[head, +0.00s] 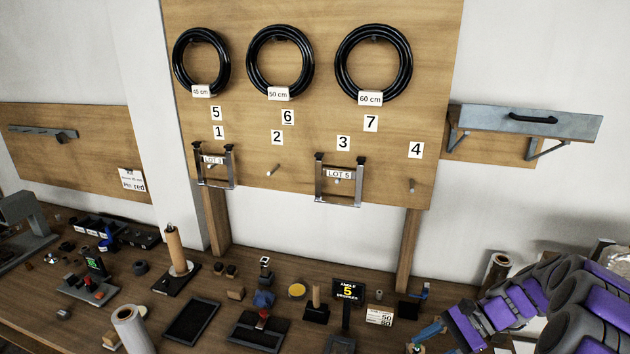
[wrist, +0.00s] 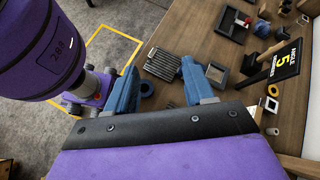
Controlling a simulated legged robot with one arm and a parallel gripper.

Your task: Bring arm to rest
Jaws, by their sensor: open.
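My arm and gripper are the only things the task names. In the head view my purple and grey arm comes in from the right edge, and my gripper (head: 428,332) with blue fingers is low over the bench's right part. In the wrist view the two blue fingers of my gripper (wrist: 158,72) are spread apart with nothing between them. Bench top and a ribbed dark plate (wrist: 166,65) show past the fingers. A purple arm link fills the upper left of the wrist view.
The wooden bench (head: 75,322) holds many small items. A black "ANGLE 5" display (head: 347,291) stands left of my gripper, with a white label block (head: 379,315) between. A brown roll (head: 497,270) stands behind my arm. A pegboard (head: 325,120) with black coils rises behind.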

